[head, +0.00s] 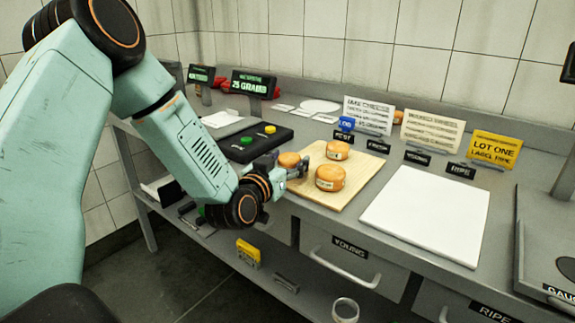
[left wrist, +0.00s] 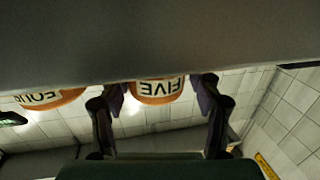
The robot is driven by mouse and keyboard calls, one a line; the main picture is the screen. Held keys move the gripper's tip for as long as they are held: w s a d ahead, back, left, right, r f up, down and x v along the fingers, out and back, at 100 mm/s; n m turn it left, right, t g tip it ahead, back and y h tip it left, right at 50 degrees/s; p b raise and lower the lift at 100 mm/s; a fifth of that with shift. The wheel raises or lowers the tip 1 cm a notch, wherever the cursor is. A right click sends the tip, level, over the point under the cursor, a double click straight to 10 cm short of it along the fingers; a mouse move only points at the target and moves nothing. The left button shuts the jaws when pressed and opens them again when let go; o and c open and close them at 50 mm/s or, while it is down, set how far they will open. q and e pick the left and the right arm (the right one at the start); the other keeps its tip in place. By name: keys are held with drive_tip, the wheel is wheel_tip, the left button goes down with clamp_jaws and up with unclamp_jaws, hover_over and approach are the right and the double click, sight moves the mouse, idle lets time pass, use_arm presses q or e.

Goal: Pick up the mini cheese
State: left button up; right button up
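Three small orange cheese wheels with pale labels are on the wooden board (head: 312,197) in the head view: a left one (head: 289,159), a back one (head: 337,150) and a front one (head: 330,178). My left gripper (head: 298,168) is low at the board's left edge, beside the left cheese and partly covering it. In the left wrist view, upside down, a cheese labelled FIVE (left wrist: 157,92) is between the open fingers (left wrist: 160,98), with gaps on both sides. A cheese labelled FOUR (left wrist: 52,98) is outside them. No label clearly marks the mini cheese. My right gripper is out of view.
A black tray (head: 240,147) with green and yellow knobs is left of the board. A white sheet (head: 427,213) is to its right. Sign cards (head: 368,114) stand behind. A gauge stand (head: 548,240) is at far right. Drawers (head: 350,262) are below the counter edge.

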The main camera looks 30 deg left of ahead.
sight(290, 156)
use_arm(q)
drive_tip(key=shift+w+d, duration=0.2)
drive_tip(key=shift+d, duration=0.05)
drive_tip(key=c, duration=0.3)
drive_tip(key=shift+c, duration=0.8)
drive_tip(key=shift+s+a, duration=0.1)
drive_tip(key=shift+a, duration=0.1)
drive_tip(key=c, duration=0.4)
drive_tip(key=shift+d, duration=0.15)
drive_tip(key=shift+c, duration=0.3)
drive_tip(key=shift+r, duration=0.1)
wheel_tip(290, 156, up, 9)
drive_tip(key=p, duration=0.3)
drive_tip(key=shift+f, duration=0.2)
drive_tip(key=shift+r+p, duration=0.35)
drive_tip(key=shift+r, duration=0.3)
